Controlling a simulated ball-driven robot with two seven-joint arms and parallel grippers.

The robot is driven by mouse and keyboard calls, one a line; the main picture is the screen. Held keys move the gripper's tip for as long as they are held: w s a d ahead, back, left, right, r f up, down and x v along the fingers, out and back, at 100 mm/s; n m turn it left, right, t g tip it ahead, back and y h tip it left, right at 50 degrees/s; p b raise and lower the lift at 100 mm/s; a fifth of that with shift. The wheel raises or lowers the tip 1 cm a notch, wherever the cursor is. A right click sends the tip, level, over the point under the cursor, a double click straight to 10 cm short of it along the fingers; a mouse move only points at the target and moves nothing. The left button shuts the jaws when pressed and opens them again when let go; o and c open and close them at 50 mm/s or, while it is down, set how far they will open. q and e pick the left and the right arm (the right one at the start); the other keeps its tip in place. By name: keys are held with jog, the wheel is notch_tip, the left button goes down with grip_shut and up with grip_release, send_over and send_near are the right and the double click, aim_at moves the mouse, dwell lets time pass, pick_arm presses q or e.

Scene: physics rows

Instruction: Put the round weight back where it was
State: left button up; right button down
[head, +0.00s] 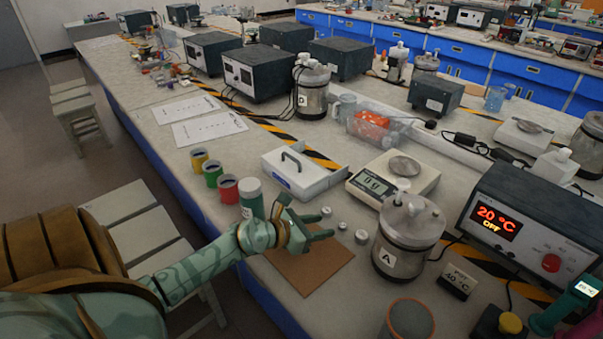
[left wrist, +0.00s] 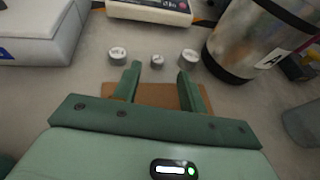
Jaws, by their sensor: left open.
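Three small round metal weights stand in a row on the bench: the left one (head: 326,212), the middle one (head: 342,226) and the right one (head: 361,237). I cannot tell which one the task means. In the left wrist view they show as left (left wrist: 118,54), middle (left wrist: 157,61) and right (left wrist: 189,57). My left gripper (head: 322,225) is open and empty above the brown mat (head: 302,272). Its fingers (left wrist: 158,82) point at the weights, with the middle one just beyond and between the tips. Part of my right gripper (head: 560,308) shows at the lower right; its fingertips are unclear.
A scale (head: 370,188) with a metal pan stands behind the weights. Metal canister A (head: 402,258) is close to the right weight. A heater box (head: 535,215) is at right.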

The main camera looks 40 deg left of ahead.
pick_arm(q)
jog(key=v, duration=0.5)
jog(key=shift+s+a+r+p, duration=0.15)
jog(key=shift+s+r+p, duration=0.05)
jog(key=shift+s+p, duration=0.15)
jog(key=shift+r, duration=0.1)
dwell(0.9)
